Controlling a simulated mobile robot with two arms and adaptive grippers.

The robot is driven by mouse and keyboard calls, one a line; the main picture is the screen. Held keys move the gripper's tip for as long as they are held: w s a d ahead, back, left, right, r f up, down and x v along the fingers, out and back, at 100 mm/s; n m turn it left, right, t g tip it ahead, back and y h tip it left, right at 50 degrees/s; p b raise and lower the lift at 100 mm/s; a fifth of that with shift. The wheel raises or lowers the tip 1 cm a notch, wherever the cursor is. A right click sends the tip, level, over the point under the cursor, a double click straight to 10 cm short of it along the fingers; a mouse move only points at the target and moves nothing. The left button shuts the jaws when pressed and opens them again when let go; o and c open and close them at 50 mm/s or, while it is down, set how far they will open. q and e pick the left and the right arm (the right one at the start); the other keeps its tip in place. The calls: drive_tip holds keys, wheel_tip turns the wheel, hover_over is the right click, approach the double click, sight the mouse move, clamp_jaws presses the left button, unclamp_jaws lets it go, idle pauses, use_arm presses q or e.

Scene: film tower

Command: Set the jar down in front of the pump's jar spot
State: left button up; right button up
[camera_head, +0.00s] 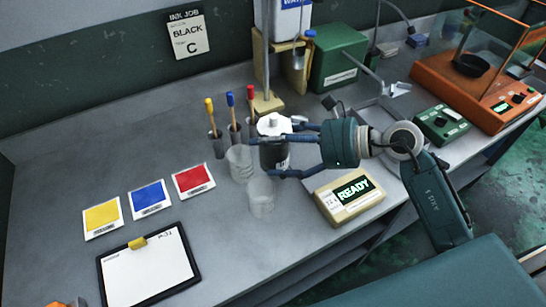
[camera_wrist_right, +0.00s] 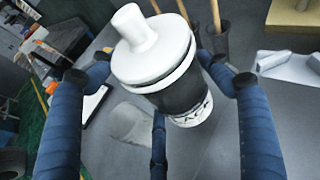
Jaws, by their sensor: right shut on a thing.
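The jar (camera_head: 273,153) is dark with a white lid and a label ending in "ACK" that shows in the wrist view (camera_wrist_right: 185,95). My right gripper (camera_head: 268,158) comes from the right with its blue fingers around the jar and is shut on it. The jar looks upright; I cannot tell whether its base touches the bench. I cannot surely pick out the pump or its jar spot; a green box (camera_head: 339,58) stands behind at the back. My left gripper is not in view.
Clear beakers (camera_head: 261,197) stand close beside the jar. Holders with yellow, blue and red sticks (camera_head: 231,115) are behind. A READY display box (camera_head: 350,211) sits in front right. Colour cards (camera_head: 148,198) and a clipboard (camera_head: 150,270) lie left. The left back bench is clear.

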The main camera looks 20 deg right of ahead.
sight(260, 161)
drive_tip(key=shift+f, duration=1.85)
drive_tip(key=shift+f, duration=0.1)
drive_tip(key=shift+f, duration=0.15)
drive_tip(key=o, duration=1.5)
drive_tip(key=shift+o, duration=0.2)
